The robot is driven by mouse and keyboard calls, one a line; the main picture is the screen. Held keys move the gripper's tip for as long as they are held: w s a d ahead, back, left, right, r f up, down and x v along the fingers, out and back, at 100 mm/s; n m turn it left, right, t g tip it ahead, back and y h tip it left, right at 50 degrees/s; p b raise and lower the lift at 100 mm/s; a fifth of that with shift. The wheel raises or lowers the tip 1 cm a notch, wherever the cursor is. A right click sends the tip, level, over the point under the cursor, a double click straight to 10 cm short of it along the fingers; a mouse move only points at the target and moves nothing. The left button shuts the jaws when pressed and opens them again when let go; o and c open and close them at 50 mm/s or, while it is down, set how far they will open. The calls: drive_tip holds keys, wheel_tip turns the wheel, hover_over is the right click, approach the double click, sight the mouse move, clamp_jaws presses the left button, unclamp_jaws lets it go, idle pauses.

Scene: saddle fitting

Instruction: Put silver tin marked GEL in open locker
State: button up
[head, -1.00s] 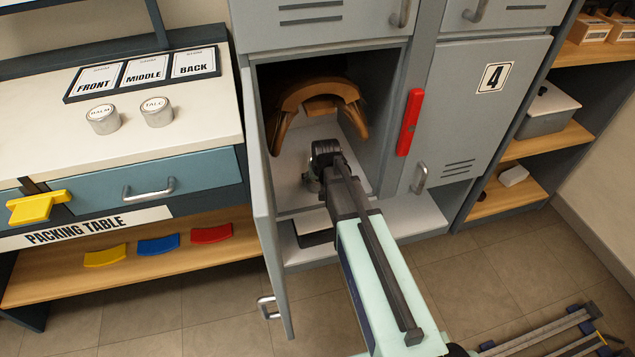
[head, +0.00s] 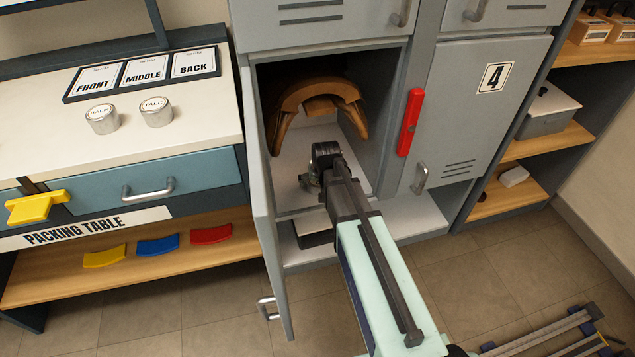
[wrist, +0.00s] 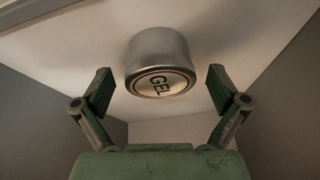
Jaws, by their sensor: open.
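The silver tin marked GEL (wrist: 160,62) stands on the pale floor of the open locker (wrist: 95,35) in the wrist view, its round label facing me. My gripper (wrist: 159,77) is open, with one finger to each side of the tin and a visible gap on both sides. In the head view my gripper (head: 312,182) is inside the open locker (head: 292,192), low down in front of a brown saddle-shaped form (head: 318,92). My wrist and arm hide most of the tin there.
The locker door (head: 266,215) stands open on the left. A red bar (head: 410,122) is on the frame at right, beside closed locker 4 (head: 480,110). Two other silver tins, BALM (head: 103,121) and TALC (head: 156,113), stand on the packing table (head: 205,115).

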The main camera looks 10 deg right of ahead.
sight(318, 184)
drive_tip(key=shift+s+r, duration=0.1)
drive_tip(key=shift+r, duration=0.3)
drive_tip(key=shift+p+v, duration=0.3)
drive_tip(key=shift+v, duration=0.8)
drive_tip(key=s+p, duration=0.3)
drive_tip(key=s, duration=0.8)
drive_tip(key=s+f+g, duration=0.7)
drive_tip(key=s+f, duration=1)
drive_tip(key=s, duration=0.4)
drive_tip(key=s+f+g, duration=0.2)
drive_tip(key=s+g, duration=0.1)
drive_tip(key=s, duration=0.7)
drive_tip(key=s+f+n+g, duration=0.1)
drive_tip(key=s+f+g, duration=0.2)
drive_tip(key=s, duration=0.8)
drive_tip(key=shift+g+p, duration=0.4)
drive_tip(key=shift+p, duration=0.05)
drive_tip(key=shift+s+a, duration=0.1)
